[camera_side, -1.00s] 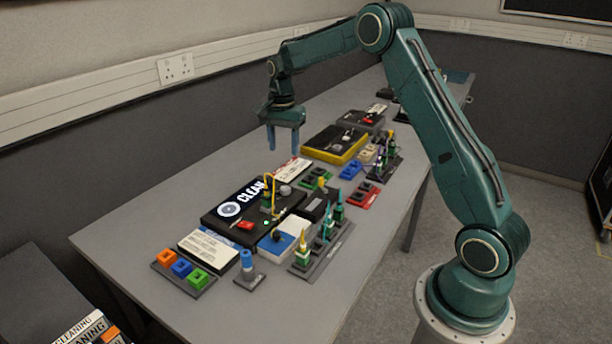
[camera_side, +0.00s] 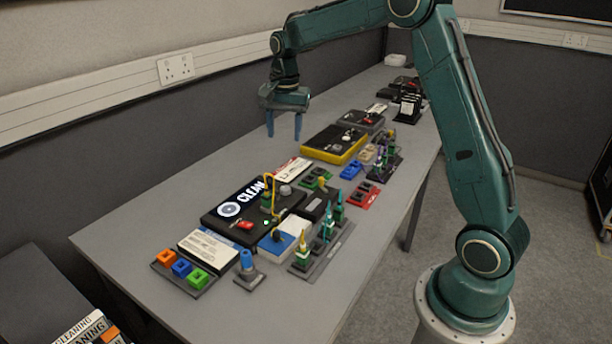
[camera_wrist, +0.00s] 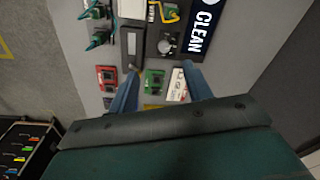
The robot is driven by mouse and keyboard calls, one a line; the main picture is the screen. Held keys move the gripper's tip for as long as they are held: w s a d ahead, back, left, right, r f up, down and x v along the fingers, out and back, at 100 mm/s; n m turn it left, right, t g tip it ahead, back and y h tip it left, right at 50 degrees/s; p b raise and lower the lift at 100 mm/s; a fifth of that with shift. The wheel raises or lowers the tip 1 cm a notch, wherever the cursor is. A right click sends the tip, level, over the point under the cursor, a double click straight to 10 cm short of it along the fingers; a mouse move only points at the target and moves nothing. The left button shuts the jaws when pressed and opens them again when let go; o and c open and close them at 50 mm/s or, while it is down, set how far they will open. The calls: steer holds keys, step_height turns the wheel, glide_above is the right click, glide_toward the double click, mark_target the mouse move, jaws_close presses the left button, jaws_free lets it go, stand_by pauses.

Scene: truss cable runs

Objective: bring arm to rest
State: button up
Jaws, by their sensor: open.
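My gripper (camera_side: 284,125) is open and empty in the side view. It hangs above the grey table (camera_side: 165,232), near the wall side, with its two blue fingers pointing down and apart. In the wrist view, the gripper (camera_wrist: 160,85) shows its two blue fingers spread, with parts on the table below between and around them. Nothing is between the fingers at their height, as far as I can see.
A black box marked CLEAN (camera_side: 250,228), a yellow-edged black box (camera_side: 335,143), a tray with coloured blocks (camera_side: 183,270) and a rack of connectors (camera_side: 320,250) stand on the table. The wall (camera_side: 80,150) runs behind it.

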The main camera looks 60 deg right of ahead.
steer(key=s+a+r+n+t, duration=0.1)
steer(key=s+a+r+n, duration=0.3)
steer(key=s+a+r, duration=0.25)
steer(key=s+a+n+t, duration=0.2)
steer(key=s+a+n, duration=0.2)
steer(key=s, duration=0.8)
steer(key=s+a+n+t, duration=0.1)
steer(key=s+a+n, duration=0.3)
steer(key=s, duration=0.8)
steer(key=shift+r+n+t, duration=0.3)
steer(key=shift+n+t, duration=0.1)
steer(key=shift+n, duration=0.5)
